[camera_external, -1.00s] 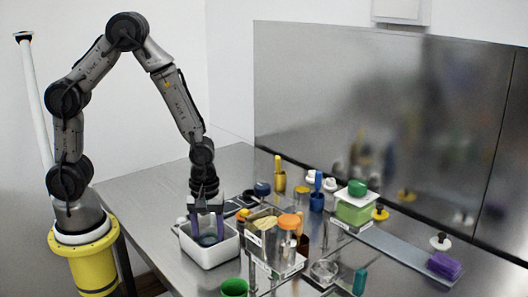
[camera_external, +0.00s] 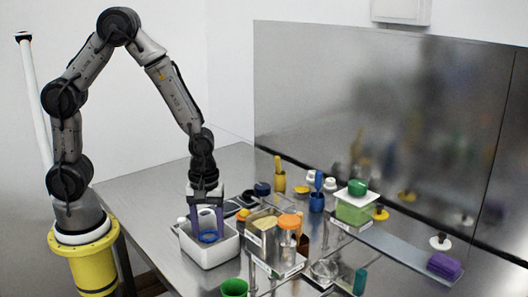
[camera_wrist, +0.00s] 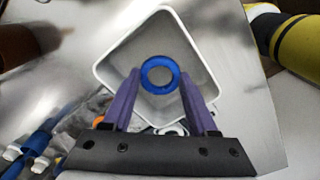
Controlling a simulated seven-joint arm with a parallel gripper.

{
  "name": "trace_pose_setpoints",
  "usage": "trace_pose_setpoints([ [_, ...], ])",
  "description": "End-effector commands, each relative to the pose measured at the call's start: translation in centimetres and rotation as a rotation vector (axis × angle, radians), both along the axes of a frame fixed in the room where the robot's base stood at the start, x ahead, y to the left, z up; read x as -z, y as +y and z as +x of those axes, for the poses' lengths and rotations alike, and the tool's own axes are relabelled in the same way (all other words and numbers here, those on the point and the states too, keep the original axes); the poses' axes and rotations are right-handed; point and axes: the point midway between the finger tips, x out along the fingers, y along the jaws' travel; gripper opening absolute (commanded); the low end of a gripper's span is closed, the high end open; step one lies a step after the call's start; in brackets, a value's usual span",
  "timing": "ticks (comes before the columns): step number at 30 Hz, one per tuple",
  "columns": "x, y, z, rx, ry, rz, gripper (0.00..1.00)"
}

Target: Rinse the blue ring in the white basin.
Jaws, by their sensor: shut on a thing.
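The blue ring (camera_external: 208,238) is held between the purple fingertips of my gripper (camera_external: 208,232). In the wrist view the ring (camera_wrist: 148,84) shows as a full circle, with my gripper's fingertips (camera_wrist: 160,75) on its left and right sides. The white basin (camera_external: 212,260) is a square open tub on the steel table, and its rim (camera_wrist: 98,68) frames the ring in the wrist view. The ring is over or inside the basin opening; its exact height above the basin floor cannot be told. Any water is hard to make out.
A metal container with a yellowish content (camera_external: 264,222) and an orange-lidded jar (camera_external: 289,232) stand close on the basin's right. A green cup (camera_external: 234,288) is in front. Bottles, a green-lidded box (camera_external: 352,212) and a purple block (camera_external: 444,264) stand farther right.

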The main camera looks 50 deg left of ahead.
Motion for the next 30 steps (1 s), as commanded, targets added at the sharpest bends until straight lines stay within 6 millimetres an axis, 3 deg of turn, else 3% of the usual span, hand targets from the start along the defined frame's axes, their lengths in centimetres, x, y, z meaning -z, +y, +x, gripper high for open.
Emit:
trace_pose_setpoints([
  [30, -6.0, 0.0, 0.0, 0.0, -0.001, -0.001, 0.06],
])
